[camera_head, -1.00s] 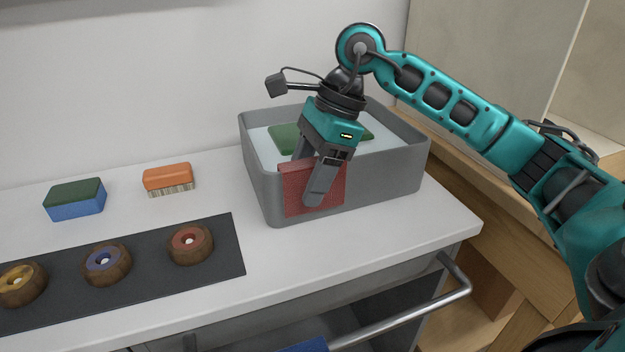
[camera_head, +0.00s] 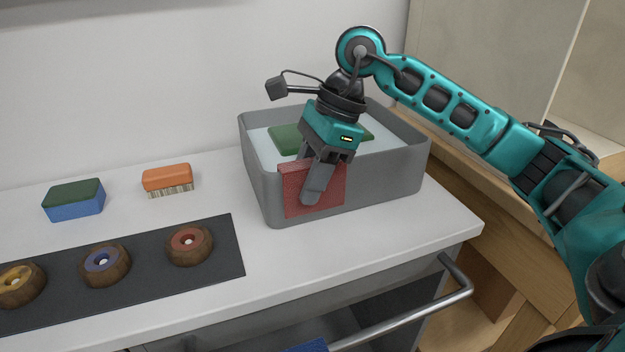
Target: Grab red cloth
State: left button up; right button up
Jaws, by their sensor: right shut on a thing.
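The red cloth (camera_head: 328,197) hangs over the front wall of the grey bin, its red face flat against the outside. My right gripper (camera_head: 308,190) comes down over that wall, with one finger in front of the cloth and the other behind, partly hidden. It is shut on the cloth at the rim. The cloth's part inside the bin is hidden. My left gripper is not in view.
The grey bin (camera_head: 403,175) holds pale contents and a green item (camera_head: 287,139). A green-blue sponge (camera_head: 75,200), an orange brush (camera_head: 168,179) and a dark mat (camera_head: 215,262) with several round wooden pieces lie left. A metal handle (camera_head: 415,312) runs along the front.

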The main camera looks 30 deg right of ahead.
jog(key=c, duration=0.3)
jog(key=shift+r, duration=0.15)
